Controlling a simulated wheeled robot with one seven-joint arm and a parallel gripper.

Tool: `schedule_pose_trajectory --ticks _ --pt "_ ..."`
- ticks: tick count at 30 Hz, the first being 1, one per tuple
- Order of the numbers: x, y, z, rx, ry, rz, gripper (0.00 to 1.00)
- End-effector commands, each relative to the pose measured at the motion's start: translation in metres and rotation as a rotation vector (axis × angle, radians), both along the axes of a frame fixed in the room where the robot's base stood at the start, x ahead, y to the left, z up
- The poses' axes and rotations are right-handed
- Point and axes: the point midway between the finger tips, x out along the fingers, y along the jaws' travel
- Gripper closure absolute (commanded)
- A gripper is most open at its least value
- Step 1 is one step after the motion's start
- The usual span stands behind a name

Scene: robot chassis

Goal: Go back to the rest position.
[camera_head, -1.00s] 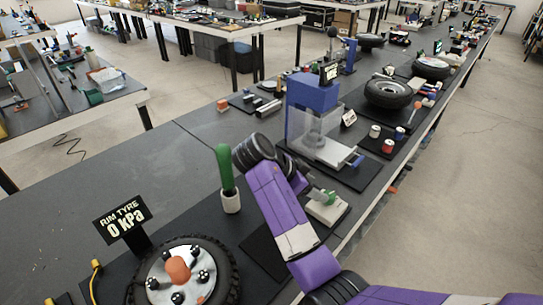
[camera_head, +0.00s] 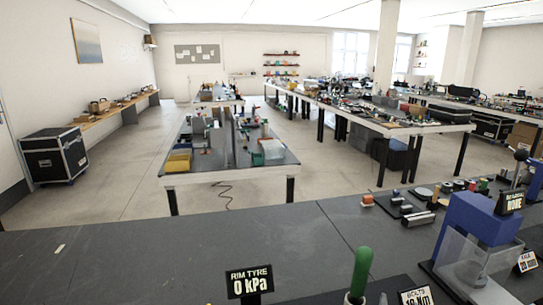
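My gripper and arm are not in view now. The workbench (camera_head: 120,264) runs across the bottom of the picture. On it, a black sign (camera_head: 249,283) reads "RIM TYRE 0 kPa". A blue press-like device (camera_head: 480,222) with a clear guard (camera_head: 470,263) stands at the right. The wheel below the sign is out of the picture.
Small parts (camera_head: 405,208) lie at the back edge of the workbench. A second table (camera_head: 230,172) stands beyond a floor gap, with longer tables behind it. A black case (camera_head: 54,155) stands at the left wall.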

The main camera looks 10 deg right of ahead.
Motion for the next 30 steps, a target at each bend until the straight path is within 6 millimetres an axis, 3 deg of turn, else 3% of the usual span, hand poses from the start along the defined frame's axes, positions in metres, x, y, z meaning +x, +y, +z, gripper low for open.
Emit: schedule_pose_trajectory --ticks 1,6,15,24,30 --pt "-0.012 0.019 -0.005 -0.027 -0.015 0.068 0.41" --pt "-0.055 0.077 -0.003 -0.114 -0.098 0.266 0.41" --pt "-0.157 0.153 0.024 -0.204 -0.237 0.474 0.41" --pt "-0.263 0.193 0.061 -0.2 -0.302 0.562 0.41" --pt "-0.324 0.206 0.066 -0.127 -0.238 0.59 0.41"
